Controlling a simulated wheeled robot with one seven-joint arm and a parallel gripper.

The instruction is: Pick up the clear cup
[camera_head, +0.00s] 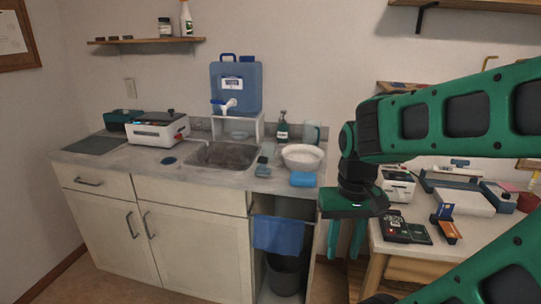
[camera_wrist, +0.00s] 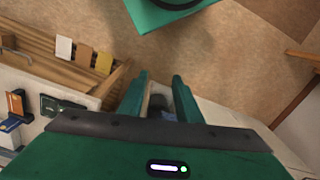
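A see-through, bluish cup-like vessel (camera_head: 312,132) stands at the back right of the sink counter, behind a white bowl. A smaller pale, clear-looking shape (camera_head: 270,150) is by the sink's right edge, too small to tell if it is a cup. My gripper (camera_head: 345,240) points down in front of the gap between counter and right table, below counter height and well apart from both. In the wrist view my gripper (camera_wrist: 160,95) has its two green fingers spread with nothing held between them. No clear cup shows in the wrist view.
The white bowl (camera_head: 302,157), a blue sponge (camera_head: 303,179) and a dark green bottle (camera_head: 282,127) crowd the counter's right end. A blue water container (camera_head: 236,85) stands behind the sink (camera_head: 225,155). A blue towel (camera_head: 279,234) hangs above a dark bin (camera_head: 286,273). The right table (camera_head: 395,244) holds several devices.

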